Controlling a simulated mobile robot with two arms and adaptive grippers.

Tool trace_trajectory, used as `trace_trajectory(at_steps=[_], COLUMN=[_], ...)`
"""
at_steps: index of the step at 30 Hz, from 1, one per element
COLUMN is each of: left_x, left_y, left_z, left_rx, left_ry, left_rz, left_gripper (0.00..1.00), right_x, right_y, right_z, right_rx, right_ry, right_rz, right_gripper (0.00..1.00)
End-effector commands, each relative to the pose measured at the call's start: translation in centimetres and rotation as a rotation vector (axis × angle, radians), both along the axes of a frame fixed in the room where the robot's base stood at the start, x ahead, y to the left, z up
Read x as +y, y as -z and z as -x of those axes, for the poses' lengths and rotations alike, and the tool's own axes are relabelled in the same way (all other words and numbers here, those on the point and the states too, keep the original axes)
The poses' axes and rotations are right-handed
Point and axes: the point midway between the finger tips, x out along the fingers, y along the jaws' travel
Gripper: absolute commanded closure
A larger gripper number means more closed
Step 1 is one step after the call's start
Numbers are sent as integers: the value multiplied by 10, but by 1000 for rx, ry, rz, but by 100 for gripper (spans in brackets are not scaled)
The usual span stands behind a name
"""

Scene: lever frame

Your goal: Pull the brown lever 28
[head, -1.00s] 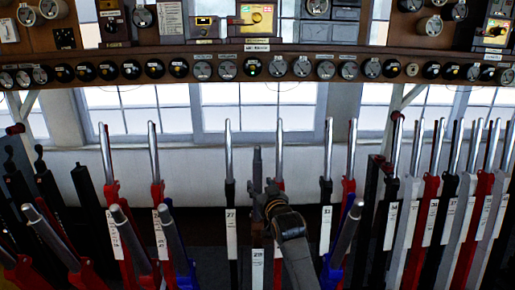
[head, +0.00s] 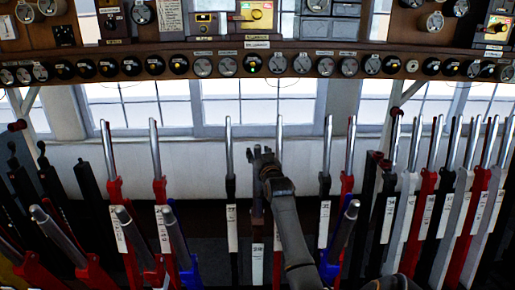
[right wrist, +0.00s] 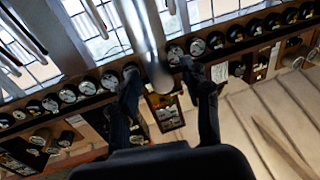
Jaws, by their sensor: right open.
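The brown lever 28 (head: 257,220) stands near the middle of the lever row in the head view, with a white number plate low on its front. Its upper end is hidden behind my right gripper (head: 263,153), which is at the height of the lever's top. In the right wrist view a shiny metal rod (right wrist: 138,30) reaches down between the two spread fingers of my right gripper (right wrist: 158,70). The gripper is open, and I cannot tell whether a finger touches the rod. My left gripper is not in view.
A black lever (head: 231,190) stands close on the left and a red lever (head: 278,150) close behind on the right. Another black lever (head: 325,185) is further right. A wooden shelf (head: 290,50) with round dials runs above the levers.

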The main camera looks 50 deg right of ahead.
Motion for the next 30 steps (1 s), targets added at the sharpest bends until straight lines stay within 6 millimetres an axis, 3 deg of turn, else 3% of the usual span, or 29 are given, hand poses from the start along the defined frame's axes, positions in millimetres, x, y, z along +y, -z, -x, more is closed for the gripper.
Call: trace_trajectory(at_steps=[6, 16, 17, 24, 30], left_x=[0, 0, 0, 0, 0], left_y=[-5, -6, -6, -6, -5], left_z=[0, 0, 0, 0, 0], left_rx=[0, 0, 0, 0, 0], left_ry=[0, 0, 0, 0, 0], left_rz=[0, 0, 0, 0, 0], left_gripper=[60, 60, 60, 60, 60], right_x=[-9, -11, -11, -10, -10], right_y=[0, 1, 1, 1, 1], right_z=[-13, -15, -15, -15, -15], right_rx=[0, -1, 0, 0, 0], right_ry=[-1, 0, 0, -1, -2], right_rz=[-1, -1, -1, -1, -2], right_gripper=[52, 52, 55, 100, 100])
